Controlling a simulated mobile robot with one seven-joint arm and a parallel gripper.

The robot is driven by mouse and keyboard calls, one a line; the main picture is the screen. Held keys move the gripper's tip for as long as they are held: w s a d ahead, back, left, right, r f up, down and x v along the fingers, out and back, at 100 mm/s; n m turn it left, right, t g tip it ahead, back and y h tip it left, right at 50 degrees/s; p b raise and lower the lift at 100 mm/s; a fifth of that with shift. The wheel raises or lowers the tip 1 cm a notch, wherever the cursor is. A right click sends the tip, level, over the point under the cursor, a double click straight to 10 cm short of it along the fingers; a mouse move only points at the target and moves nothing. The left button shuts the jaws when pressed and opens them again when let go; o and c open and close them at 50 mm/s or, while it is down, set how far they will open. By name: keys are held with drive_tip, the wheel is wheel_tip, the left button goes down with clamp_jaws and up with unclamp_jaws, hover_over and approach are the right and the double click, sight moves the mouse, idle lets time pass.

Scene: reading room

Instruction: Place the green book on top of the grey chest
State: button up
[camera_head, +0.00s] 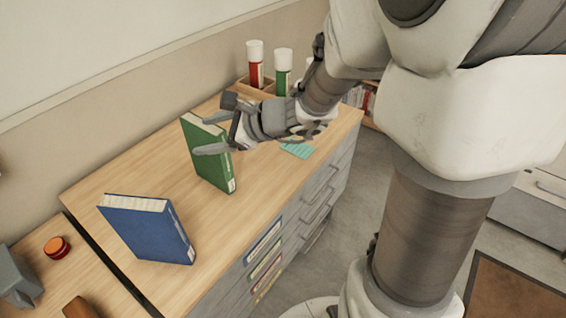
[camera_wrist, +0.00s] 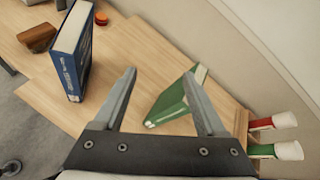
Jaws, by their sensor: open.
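The green book (camera_head: 211,160) stands upright on the wooden top of a grey drawer cabinet (camera_head: 318,200). My gripper (camera_head: 214,125) is open and empty at the upper part of the green book, with one finger seen across its face. In the wrist view, the green book (camera_wrist: 172,104) shows between the two fingers, closer to the right one, which covers part of it. I cannot tell whether the fingers touch it. A low grey chest (camera_head: 528,212) with a drawer handle is at the right edge, partly hidden by my arm.
A blue book (camera_head: 150,230) stands near the cabinet's left end. A wooden holder (camera_head: 258,90) with red and green white-capped tubes is at the back. A teal card (camera_head: 297,150) lies to the right. An orange round container (camera_head: 57,247) sits on the left surface.

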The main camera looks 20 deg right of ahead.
drive_tip(key=s+a+r+n+g+h, duration=0.1)
drive_tip(key=s+a+r+n+g, duration=0.15)
drive_tip(key=s+n, duration=0.7)
drive_tip(key=s+d+r+n+h, duration=0.3)
drive_tip(key=s+d+n+h, duration=0.5)
drive_tip(key=s+d+n, duration=0.3)
drive_tip(key=shift+s+d+r+n+h+p, duration=0.15)
drive_tip(key=shift+s+d+n+h+p, duration=0.25)
drive_tip(key=shift+d, duration=0.5)
drive_tip(key=shift+w, duration=0.1)
